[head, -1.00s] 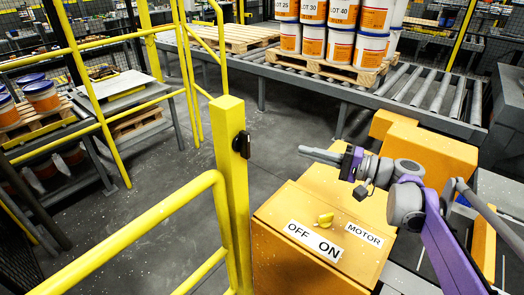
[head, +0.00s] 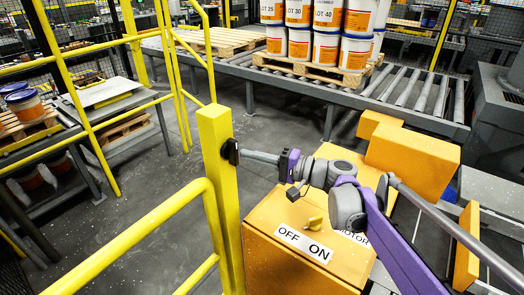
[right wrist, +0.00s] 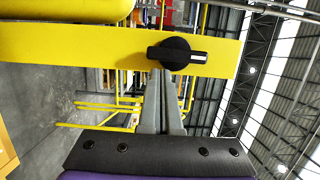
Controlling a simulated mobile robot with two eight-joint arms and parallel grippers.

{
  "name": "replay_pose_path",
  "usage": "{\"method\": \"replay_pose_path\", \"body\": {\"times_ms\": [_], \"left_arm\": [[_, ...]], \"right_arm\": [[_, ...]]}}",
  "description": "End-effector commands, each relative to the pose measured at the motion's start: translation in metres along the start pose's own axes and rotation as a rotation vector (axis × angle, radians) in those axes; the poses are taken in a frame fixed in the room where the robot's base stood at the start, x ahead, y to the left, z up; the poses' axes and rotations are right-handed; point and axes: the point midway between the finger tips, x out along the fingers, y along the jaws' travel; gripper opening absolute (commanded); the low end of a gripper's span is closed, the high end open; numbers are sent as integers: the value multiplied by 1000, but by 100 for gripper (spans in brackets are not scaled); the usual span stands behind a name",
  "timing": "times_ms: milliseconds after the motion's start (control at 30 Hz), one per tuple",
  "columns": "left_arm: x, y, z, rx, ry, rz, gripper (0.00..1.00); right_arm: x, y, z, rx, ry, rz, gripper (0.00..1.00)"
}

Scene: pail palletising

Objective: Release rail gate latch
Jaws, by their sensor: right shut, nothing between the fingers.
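The latch is a black knob (head: 230,151) on the right face of the yellow post (head: 216,185). In the right wrist view the knob (right wrist: 172,54) has a pale mark on its handle, which points right across the yellow bar of the post (right wrist: 90,50). My right gripper (head: 246,154) is shut and empty, its tips right at the knob. In the wrist view its fingertips (right wrist: 162,76) overlap the knob's lower edge; whether they touch it I cannot tell. My left gripper is not in view.
A yellow rail (head: 130,235) runs from the post to the lower left. An orange motor box (head: 290,245) with an OFF/ON switch (head: 315,223) stands below my right arm. Behind are a roller conveyor (head: 415,95) and pallets of pails (head: 325,47). Grey floor lies open beyond the post.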

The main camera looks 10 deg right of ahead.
Motion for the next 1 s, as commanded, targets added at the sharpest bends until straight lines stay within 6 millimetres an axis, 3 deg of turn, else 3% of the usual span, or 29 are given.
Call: {"method": "replay_pose_path", "body": {"times_ms": [1000], "left_arm": [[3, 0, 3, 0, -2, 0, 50]], "right_arm": [[2, 3, 7, 87, -1, -22, 0]]}}
